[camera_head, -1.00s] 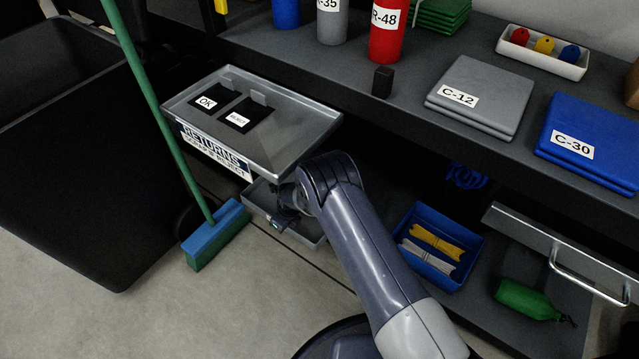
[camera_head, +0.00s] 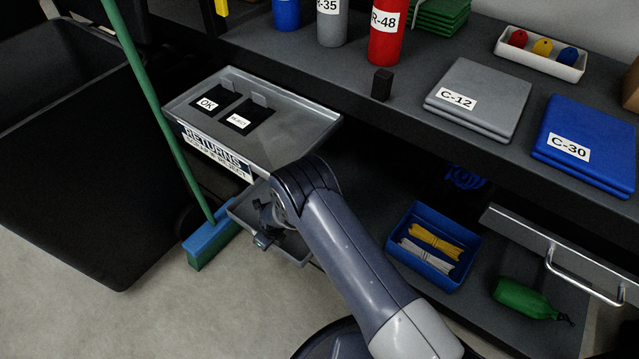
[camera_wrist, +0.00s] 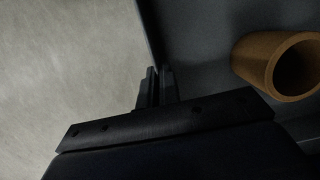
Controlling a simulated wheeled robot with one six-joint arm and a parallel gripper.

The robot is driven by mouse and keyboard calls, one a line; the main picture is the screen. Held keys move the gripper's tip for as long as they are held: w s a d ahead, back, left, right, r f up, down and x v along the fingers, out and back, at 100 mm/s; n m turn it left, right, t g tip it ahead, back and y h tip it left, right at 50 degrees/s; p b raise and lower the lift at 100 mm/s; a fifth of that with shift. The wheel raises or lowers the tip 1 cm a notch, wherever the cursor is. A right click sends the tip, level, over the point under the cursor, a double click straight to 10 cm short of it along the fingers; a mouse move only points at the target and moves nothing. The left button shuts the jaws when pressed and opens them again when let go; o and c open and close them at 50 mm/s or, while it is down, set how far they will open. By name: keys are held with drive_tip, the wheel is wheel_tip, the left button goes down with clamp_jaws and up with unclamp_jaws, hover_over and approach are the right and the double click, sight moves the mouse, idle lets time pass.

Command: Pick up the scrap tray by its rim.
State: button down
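The scrap tray, a shallow grey tray (camera_head: 240,211), shows below the returns shelf in the head view, partly hidden by my arm. In the wrist view its dark grey floor (camera_wrist: 205,30) fills the upper right, with its edge running down between my fingers. My gripper (camera_head: 265,241) is at the tray's front rim. In the wrist view the fingers of my gripper (camera_wrist: 156,88) are close together, one on each side of the rim, shut on it. A brown hollow cylinder (camera_wrist: 262,62) lies in the tray. I cannot tell how high the tray is above what is beneath.
The grey returns shelf (camera_head: 285,140) overhangs the tray. A green-handled broom with a blue head (camera_head: 208,240) stands just left, beside a large black bin (camera_head: 75,190). A blue box (camera_head: 405,225) sits on the lower shelf to the right. Floor (camera_head: 130,320) in front is clear.

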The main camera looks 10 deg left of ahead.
drive_tip(key=s+a, duration=0.3)
drive_tip(key=s, duration=0.5)
drive_tip(key=shift+s+a+p, duration=0.3)
drive_tip(key=shift+a, duration=0.05)
drive_tip(key=shift+r, duration=0.1)
idle(0.4)
